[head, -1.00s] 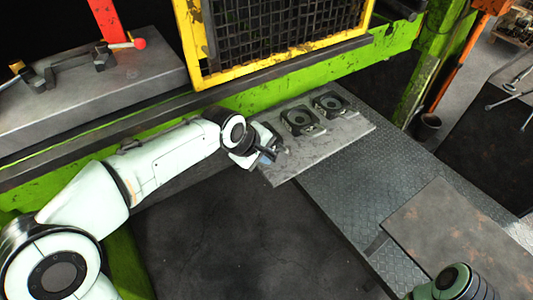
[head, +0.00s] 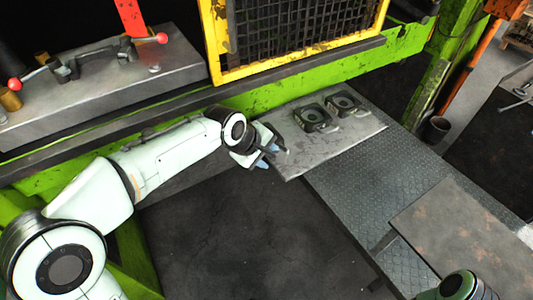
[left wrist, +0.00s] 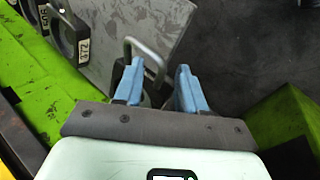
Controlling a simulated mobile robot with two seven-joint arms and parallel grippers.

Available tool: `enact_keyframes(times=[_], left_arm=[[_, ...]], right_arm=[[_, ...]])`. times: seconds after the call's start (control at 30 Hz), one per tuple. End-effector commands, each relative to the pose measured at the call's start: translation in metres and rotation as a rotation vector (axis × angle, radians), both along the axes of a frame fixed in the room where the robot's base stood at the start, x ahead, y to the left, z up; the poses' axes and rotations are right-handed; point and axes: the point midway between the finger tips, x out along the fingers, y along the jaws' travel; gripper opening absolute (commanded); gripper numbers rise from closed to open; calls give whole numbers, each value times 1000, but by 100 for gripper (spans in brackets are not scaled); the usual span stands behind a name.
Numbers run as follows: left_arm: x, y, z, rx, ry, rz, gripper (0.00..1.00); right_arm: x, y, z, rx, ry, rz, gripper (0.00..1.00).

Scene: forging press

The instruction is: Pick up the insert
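Several inserts, dark blocks with round openings and metal handles, are in view. In the head view one insert (head: 312,116) and another insert (head: 343,103) sit on the grey plate (head: 362,129). A further insert with a bent metal handle (left wrist: 151,51) lies at my left gripper (left wrist: 158,88), partly hidden behind one blue fingertip. My left gripper (head: 272,156) is open at the plate's left end; I cannot tell whether it touches the handle. My right gripper is out of view.
The green press frame (head: 270,97) and yellow mesh guard (head: 218,45) stand right behind the plate. A grey die block (head: 110,85) is at upper left. A diamond-tread table (head: 385,172) extends to the right, with a rusty plate (head: 470,235) on it. Dark floor lies in front.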

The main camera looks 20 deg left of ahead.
Motion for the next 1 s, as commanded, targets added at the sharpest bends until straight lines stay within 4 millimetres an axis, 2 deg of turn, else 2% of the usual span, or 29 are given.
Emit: enact_keyframes(times=[0.17,0.27,0.5,0.7,1.0], left_arm=[[-3,2,7,0,-2,-1,40],[-10,5,21,0,-4,0,40],[-36,18,68,-1,-6,1,40],[-53,27,99,-1,-3,3,40],[-63,31,114,0,0,0,40]], right_arm=[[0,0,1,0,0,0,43],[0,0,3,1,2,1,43],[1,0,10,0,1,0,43],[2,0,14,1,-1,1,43],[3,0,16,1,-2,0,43]])
